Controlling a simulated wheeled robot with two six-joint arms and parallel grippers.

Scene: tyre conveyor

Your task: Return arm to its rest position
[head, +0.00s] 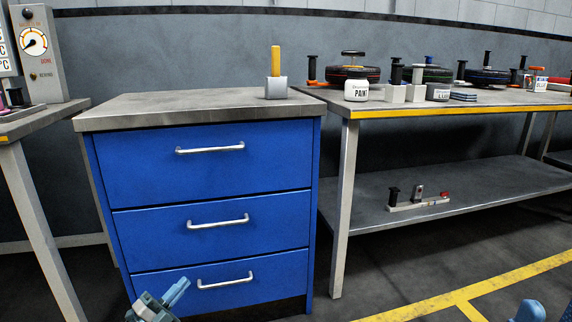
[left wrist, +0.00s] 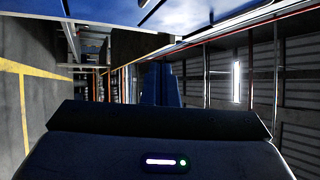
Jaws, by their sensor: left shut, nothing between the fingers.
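My left gripper (head: 178,290) shows at the bottom of the head view, in front of the lowest drawer of the blue cabinet (head: 205,205). Its light-blue fingers are together and hold nothing. In the left wrist view the two dark-blue fingers (left wrist: 161,84) stand side by side with nothing between them. A rounded blue part of mine shows at the bottom right edge of the head view. My right gripper's fingers do not show.
The three drawers are shut. A yellow-handled tool in a grey block (head: 276,85) stands on the cabinet. A workbench (head: 400,106) to the right carries tyres and jars; its lower shelf (head: 480,195) holds small parts. A gauge panel (head: 38,50) stands left. Floor at front right is clear.

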